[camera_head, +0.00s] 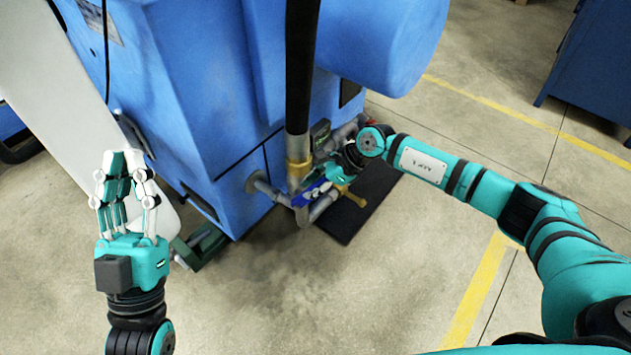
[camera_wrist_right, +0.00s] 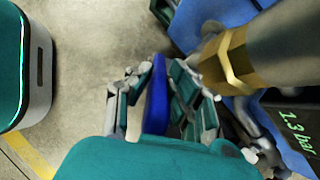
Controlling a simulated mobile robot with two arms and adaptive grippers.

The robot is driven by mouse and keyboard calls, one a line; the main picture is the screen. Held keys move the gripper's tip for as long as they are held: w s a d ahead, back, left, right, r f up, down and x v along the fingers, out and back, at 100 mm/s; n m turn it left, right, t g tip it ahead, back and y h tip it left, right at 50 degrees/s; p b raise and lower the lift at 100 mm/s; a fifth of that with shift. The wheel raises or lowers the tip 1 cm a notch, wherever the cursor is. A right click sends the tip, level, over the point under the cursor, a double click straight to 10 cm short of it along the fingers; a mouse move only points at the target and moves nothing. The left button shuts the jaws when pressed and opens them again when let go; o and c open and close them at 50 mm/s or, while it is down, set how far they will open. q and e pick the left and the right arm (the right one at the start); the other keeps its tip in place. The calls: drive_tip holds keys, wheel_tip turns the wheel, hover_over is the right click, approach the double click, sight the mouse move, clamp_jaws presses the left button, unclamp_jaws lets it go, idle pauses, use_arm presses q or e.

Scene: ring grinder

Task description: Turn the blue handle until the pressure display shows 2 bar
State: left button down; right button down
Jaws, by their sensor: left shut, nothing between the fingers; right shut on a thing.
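The blue handle (camera_wrist_right: 155,92) sits between the fingers of my right gripper (camera_wrist_right: 160,85) in the right wrist view; the fingers are shut on it. In the head view the handle (camera_head: 318,190) shows beside the pipes at the machine's lower corner, with my right gripper (camera_head: 335,175) at it, partly hidden by its own arm. The pressure display (camera_wrist_right: 297,133) reads 1.3 bar in green in the right wrist view. In the head view the display (camera_head: 320,130) is too small to read. My left gripper (camera_head: 126,185) is shut and empty, held well left of the pipes.
The blue machine (camera_head: 190,100) fills the upper left and middle. A black hose with a brass fitting (camera_head: 298,170) comes down close to the handle. A dark mat (camera_head: 365,205) lies under the pipes. The floor (camera_head: 300,290) in front is clear. A blue cabinet (camera_head: 590,75) stands at the upper right.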

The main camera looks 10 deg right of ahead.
drive_tip(key=shift+w+a+r+h+p, duration=0.1)
drive_tip(key=shift+a+r+h+p, duration=0.35)
drive_tip(key=shift+p, duration=0.3)
drive_tip(key=shift+w+a+f+g+h+p, duration=0.1)
drive_tip(key=shift+a+g+h+p, duration=0.15)
drive_tip(key=shift+h+p, duration=0.4)
use_arm(q)
drive_tip(key=w+f+g+y, duration=0.3)
drive_tip(key=f+g, duration=0.7)
drive_tip(key=f, duration=0.4)
drive_tip(key=shift+w+a+f+y, duration=0.25)
drive_tip(key=shift+w+a, duration=0.2)
drive_tip(key=shift+w, duration=0.45)
drive_tip(key=shift+r, duration=0.1)
use_arm(e)
drive_tip(key=c, duration=1.2)
unclamp_jaws()
drive_tip(key=shift+c, duration=0.2)
